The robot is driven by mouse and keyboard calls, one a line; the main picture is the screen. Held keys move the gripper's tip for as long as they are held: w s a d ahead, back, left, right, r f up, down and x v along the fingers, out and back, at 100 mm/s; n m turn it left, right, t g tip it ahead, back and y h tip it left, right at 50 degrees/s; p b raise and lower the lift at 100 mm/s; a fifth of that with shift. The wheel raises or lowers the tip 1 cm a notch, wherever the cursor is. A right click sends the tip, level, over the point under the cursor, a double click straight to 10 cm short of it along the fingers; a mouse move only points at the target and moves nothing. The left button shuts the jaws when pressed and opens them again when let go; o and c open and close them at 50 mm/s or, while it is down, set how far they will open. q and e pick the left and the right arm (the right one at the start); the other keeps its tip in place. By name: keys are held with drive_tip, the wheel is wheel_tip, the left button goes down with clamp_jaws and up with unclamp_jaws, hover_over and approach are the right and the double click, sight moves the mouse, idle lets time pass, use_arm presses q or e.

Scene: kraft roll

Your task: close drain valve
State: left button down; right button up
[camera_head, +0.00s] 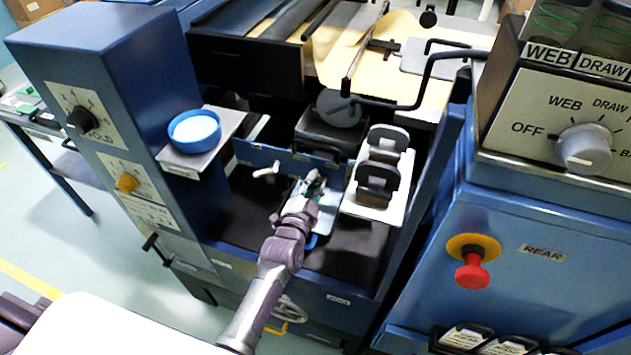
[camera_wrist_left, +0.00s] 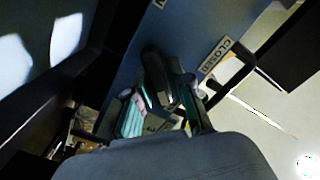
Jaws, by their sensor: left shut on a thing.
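My left gripper (camera_head: 313,184) reaches into the open bay of the blue machine, in front of a low blue panel (camera_head: 250,153). In the left wrist view the gripper (camera_wrist_left: 165,105) is closed around a dark rounded handle (camera_wrist_left: 153,66), which looks like the drain valve's handle. A white label reading CLOSED (camera_wrist_left: 215,54) is on the blue panel just right of the handle. The valve body and pivot are hidden behind the fingers, so the handle's exact angle is unclear. My right gripper is not in view.
A white lever (camera_head: 265,171) sticks out left of my gripper. A white tray with black-handled blocks (camera_head: 378,180) stands close on its right. A blue round dish (camera_head: 194,131) sits on a side shelf. A red button (camera_head: 472,271) is on the right cabinet.

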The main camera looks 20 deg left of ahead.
use_arm(q)
drive_tip(key=n+p, duration=0.1)
drive_tip(key=n, duration=0.2)
drive_tip(key=shift+r+n, duration=0.1)
drive_tip(key=shift+n, duration=0.2)
drive_tip(key=n, duration=0.2)
drive_tip(key=n+p, duration=0.1)
drive_tip(key=n, duration=0.1)
drive_tip(key=shift+a+n, duration=0.2)
drive_tip(key=shift+n, duration=0.1)
drive_tip(key=n, duration=0.4)
drive_tip(key=shift+a+n, duration=0.15)
drive_tip(key=shift+n, duration=0.15)
drive_tip(key=shift+a+n, duration=0.1)
drive_tip(key=shift+n, duration=2.1)
drive_tip(key=c, duration=1.1)
unclamp_jaws()
drive_tip(key=shift+c, duration=0.2)
